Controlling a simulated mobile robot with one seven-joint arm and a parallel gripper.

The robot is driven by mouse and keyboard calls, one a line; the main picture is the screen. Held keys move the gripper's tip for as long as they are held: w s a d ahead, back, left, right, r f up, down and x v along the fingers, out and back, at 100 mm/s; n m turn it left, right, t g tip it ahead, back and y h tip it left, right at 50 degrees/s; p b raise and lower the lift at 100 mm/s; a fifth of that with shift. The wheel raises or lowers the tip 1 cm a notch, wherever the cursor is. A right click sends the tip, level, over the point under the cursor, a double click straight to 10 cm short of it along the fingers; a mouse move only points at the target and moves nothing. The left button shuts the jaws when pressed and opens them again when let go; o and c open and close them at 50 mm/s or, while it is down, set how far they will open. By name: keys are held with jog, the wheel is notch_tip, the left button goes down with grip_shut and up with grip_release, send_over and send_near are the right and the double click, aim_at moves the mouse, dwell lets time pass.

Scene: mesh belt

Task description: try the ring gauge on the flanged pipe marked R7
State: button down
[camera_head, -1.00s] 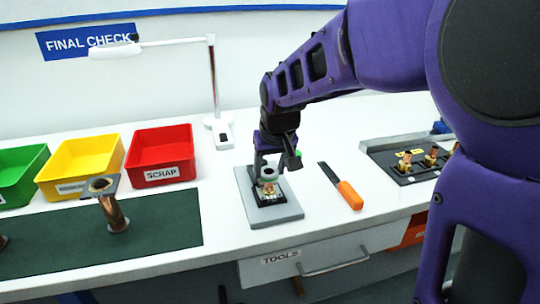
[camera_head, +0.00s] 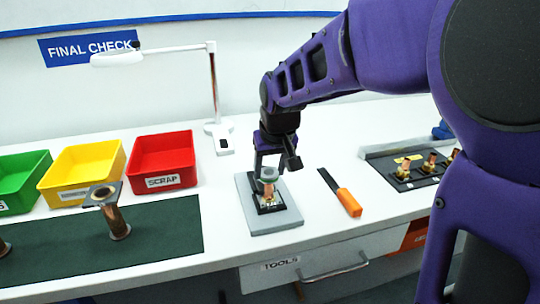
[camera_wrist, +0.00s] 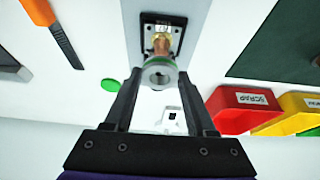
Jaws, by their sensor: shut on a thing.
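My gripper (camera_wrist: 160,80) is shut on the ring gauge (camera_wrist: 159,74), a grey ring with a green band and a dark hole. In the head view the ring gauge (camera_head: 268,174) is at the top of a short copper pipe with a brass foot (camera_head: 267,190). I cannot tell whether it is around the pipe's end or just above it. The pipe stands on a black base on a grey plate (camera_head: 248,215). A larger copper pipe with a square flange (camera_head: 115,218) stands upright on the dark green mat (camera_head: 170,225). No R7 mark is readable.
Red SCRAP (camera_head: 162,165), yellow (camera_head: 85,172) and green (camera_head: 20,180) bins stand at back left. A white lamp (camera_head: 216,130) stands behind the grey plate. An orange-handled tool (camera_head: 348,202) lies right of it. A black tray (camera_head: 425,175) holds several brass-and-copper fittings.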

notch_tip(320, 180, up, 6)
jog(key=p, duration=0.4)
jog(key=shift+f, duration=0.1)
